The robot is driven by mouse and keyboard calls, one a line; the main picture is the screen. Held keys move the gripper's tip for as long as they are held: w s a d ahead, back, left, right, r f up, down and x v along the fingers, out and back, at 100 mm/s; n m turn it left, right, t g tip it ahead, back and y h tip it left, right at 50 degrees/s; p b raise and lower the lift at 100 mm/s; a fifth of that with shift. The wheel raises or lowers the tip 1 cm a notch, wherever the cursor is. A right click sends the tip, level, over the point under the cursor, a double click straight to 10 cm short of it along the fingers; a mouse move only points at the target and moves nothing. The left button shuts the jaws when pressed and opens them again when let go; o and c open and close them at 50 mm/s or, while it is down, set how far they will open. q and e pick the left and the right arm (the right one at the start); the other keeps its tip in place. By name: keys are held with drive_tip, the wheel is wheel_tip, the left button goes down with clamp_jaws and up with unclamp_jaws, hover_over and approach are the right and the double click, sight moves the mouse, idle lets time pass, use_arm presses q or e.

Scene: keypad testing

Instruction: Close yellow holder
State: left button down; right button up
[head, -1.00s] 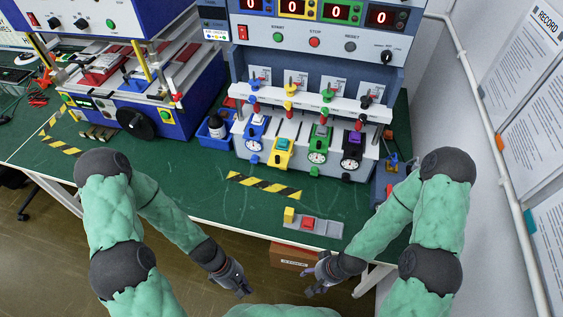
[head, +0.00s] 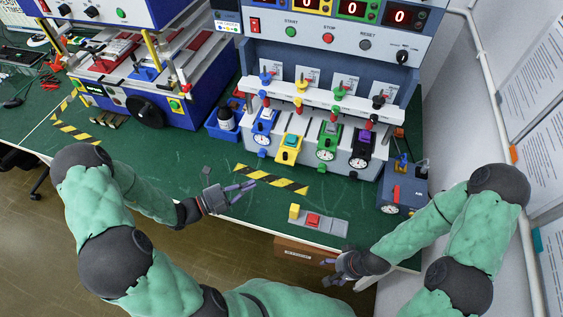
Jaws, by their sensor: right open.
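The yellow holder (head: 288,149) is the second from the left in the row on the test machine, between a blue holder (head: 264,127) and a green holder (head: 327,143). A yellow clamp handle (head: 300,87) stands above it, with a red tip below; how firmly it is clamped is too small to tell. My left gripper (head: 249,187) is over the front of the green table, left of the striped tape and short of the holder. Its fingers hold nothing visible; their gap is unclear. My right gripper (head: 328,272) is open and empty, low in front of the table edge.
A button box (head: 330,222) with yellow and red buttons sits at the table's front edge. Striped tape (head: 272,179) marks the mat before the holders. A blue bin (head: 222,130) stands left of them, a blue device (head: 400,193) right. A wall closes off the right side.

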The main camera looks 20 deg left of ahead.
sight(289, 139)
use_arm(q)
drive_tip(key=w+a+b+x, duration=0.2)
drive_tip(key=x, duration=1)
drive_tip(key=shift+w+d, duration=0.1)
drive_tip(key=w+p, duration=0.1)
drive_tip(key=w, duration=0.9)
drive_tip(key=shift+w+d, duration=0.15)
drive_tip(key=shift+w, duration=0.2)
drive_tip(key=shift+s, duration=0.1)
